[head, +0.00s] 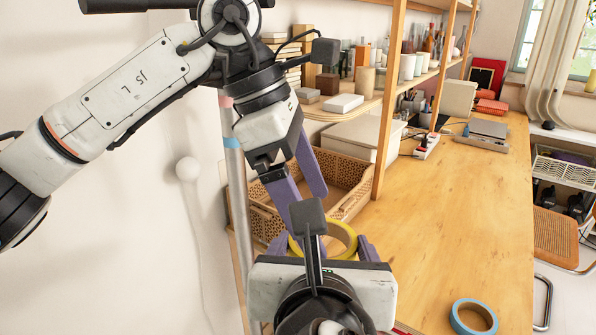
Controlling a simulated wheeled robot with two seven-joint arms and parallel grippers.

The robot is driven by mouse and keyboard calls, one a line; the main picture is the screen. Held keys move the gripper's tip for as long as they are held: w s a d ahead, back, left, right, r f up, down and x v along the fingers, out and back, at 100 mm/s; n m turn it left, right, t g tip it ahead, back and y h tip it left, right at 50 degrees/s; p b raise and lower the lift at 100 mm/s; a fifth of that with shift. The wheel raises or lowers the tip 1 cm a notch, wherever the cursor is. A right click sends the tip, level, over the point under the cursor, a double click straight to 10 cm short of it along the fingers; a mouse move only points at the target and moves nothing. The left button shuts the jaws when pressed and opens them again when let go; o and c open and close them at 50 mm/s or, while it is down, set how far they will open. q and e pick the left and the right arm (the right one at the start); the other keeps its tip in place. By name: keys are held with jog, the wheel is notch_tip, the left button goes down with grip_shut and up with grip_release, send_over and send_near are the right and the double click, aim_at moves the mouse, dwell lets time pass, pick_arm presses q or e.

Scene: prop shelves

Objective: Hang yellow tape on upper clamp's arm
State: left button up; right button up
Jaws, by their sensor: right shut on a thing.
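The yellow tape (346,234) is a ring, seen partly behind my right gripper's body in the lower middle. My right gripper (321,244), with purple fingers, is shut on the tape above the near left part of the wooden table. My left gripper (303,205) comes down from the upper left. Its two purple fingers are apart and empty, just above and behind the tape. Its lower fingertip is hidden behind my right wrist. A metal pole (238,190) with blue and pink bands stands at the left. I cannot make out the upper clamp or its arm.
A woven basket (347,205) and a pale box (357,134) stand behind the grippers beside a wooden shelf post (388,105). A blue tape roll (456,319) lies at the table's front right. The middle of the table (450,220) is clear. A white wall is on the left.

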pick_arm(q)
jog(key=shift+x, duration=2.25)
jog(key=c, duration=1)
jog(key=shift+r, duration=0.1)
jog(key=shift+c, duration=0.9)
pick_arm(e)
jog(key=o, duration=1.2)
jog(key=shift+c, duration=0.2)
